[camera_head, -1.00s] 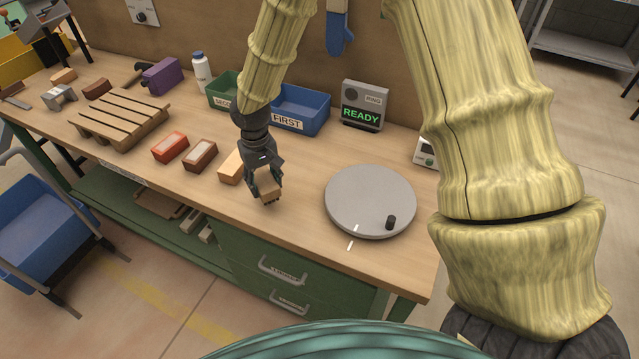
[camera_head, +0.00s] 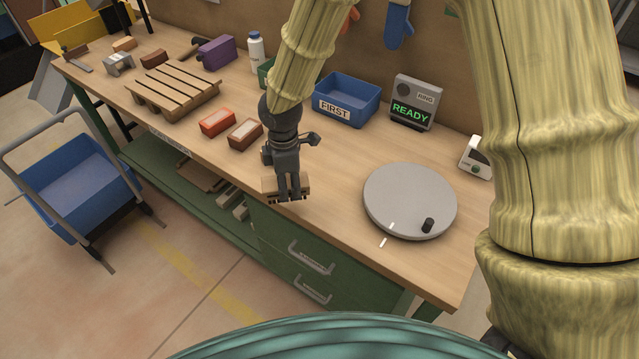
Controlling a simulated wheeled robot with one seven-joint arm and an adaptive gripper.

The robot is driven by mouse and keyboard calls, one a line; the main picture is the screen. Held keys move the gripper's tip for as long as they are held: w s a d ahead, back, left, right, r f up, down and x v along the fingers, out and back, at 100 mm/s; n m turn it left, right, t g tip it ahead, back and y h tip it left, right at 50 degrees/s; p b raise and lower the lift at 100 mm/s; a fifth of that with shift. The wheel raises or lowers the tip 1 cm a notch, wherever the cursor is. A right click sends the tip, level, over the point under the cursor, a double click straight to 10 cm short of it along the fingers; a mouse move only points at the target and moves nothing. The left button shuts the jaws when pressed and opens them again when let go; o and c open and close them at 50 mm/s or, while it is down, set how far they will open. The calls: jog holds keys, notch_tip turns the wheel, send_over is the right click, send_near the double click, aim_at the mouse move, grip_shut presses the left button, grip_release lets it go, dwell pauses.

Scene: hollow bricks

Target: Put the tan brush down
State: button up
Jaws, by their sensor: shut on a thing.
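My gripper (camera_head: 287,194) points down over the front edge of the workbench, left of the grey round turntable. It is shut on the tan brush (camera_head: 269,187), a small block-like piece that shows on both sides of the fingers. The fingers hide its middle. I cannot tell whether its underside touches the bench top.
A red block (camera_head: 217,121) and a brown block (camera_head: 245,134) lie to the left. The grey turntable (camera_head: 409,196) with a black knob is to the right. Behind stand a blue FIRST bin (camera_head: 347,103) and a READY box (camera_head: 413,104). Bare bench (camera_head: 335,190) lies between gripper and turntable.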

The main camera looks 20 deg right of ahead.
aim_at(278, 195)
jog(key=n, duration=0.1)
jog(key=s+a+n, duration=0.1)
jog(key=n, duration=0.1)
jog(key=a+n, duration=0.1)
jog(key=n, duration=0.1)
jog(key=shift+s, duration=0.4)
jog(key=n, duration=0.2)
jog(key=s+a+n, duration=0.1)
jog(key=n, duration=0.1)
jog(key=shift+s+a+r, duration=0.1)
jog(key=w+d+p, duration=0.1)
jog(key=w+d, duration=0.2)
jog(key=d, duration=0.1)
jog(key=w+d+f+p, duration=0.1)
jog(key=w+d+p, duration=0.1)
jog(key=w+d, duration=0.1)
jog(key=w+d+p, duration=0.2)
jog(key=w+d, duration=0.1)
jog(key=d, duration=0.3)
jog(key=shift+f, duration=0.25)
jog(key=shift+f+p, duration=1.1)
jog(key=shift+f, duration=0.65)
jog(key=shift+s+f, duration=0.1)
jog(key=shift+f, duration=0.1)
jog(key=o, duration=1.3)
jog(key=shift+r, duration=0.3)
jog(key=shift+r+b, duration=2)
jog(key=shift+r, duration=3.9)
